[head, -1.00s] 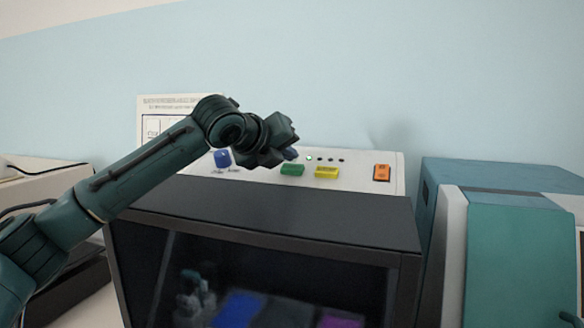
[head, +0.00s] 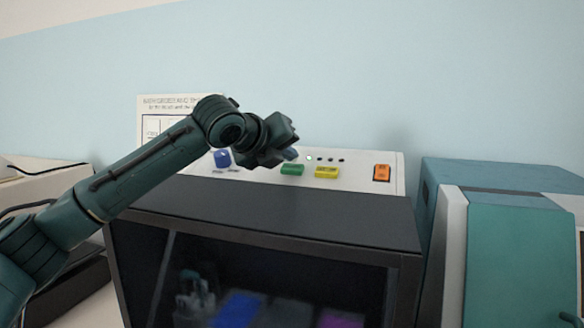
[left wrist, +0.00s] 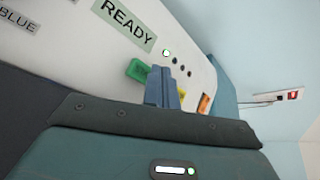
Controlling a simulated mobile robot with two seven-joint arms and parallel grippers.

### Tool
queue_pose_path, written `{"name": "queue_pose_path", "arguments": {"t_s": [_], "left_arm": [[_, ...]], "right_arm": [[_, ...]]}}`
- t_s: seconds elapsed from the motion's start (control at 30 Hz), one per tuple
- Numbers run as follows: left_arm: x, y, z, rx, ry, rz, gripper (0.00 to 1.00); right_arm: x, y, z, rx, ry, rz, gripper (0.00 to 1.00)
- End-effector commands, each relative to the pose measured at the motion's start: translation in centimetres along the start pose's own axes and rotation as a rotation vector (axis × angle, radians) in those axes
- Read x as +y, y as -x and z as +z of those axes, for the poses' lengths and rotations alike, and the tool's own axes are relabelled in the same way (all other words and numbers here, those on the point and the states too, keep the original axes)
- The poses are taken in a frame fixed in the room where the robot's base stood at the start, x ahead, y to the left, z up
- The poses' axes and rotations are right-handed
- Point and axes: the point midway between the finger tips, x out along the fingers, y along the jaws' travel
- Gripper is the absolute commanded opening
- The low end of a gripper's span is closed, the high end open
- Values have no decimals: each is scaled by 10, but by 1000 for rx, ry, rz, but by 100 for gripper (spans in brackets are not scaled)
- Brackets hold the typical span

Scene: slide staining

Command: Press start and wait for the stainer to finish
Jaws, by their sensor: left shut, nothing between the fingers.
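The stainer (head: 300,215) is a dark cabinet with a white control panel (head: 350,160) along its top back. The panel carries a green button (head: 292,170), a yellow button (head: 327,172), an orange switch (head: 382,173) and a blue knob (head: 222,158). A row of small lights has its leftmost one (head: 309,158) lit whitish and the others dark. The left wrist view shows a READY display (left wrist: 128,22). My left gripper (head: 291,154) is shut and empty, just above and left of the green button in the head view. Contact cannot be told.
A teal and white machine (head: 520,240) stands close on the right. A pale device (head: 45,200) is at the left. A poster (head: 160,115) hangs on the wall behind. Behind the cabinet's dark front window, blue and purple shapes show dimly.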

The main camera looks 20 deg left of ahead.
Motion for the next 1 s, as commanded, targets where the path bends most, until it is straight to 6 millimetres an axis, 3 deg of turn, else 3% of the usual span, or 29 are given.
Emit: {"name": "queue_pose_path", "arguments": {"t_s": [1.0], "left_arm": [[5, -8, -5, 0, 0, 0, 0]], "right_arm": [[0, 0, 0, -1, 0, 0, 0]]}}
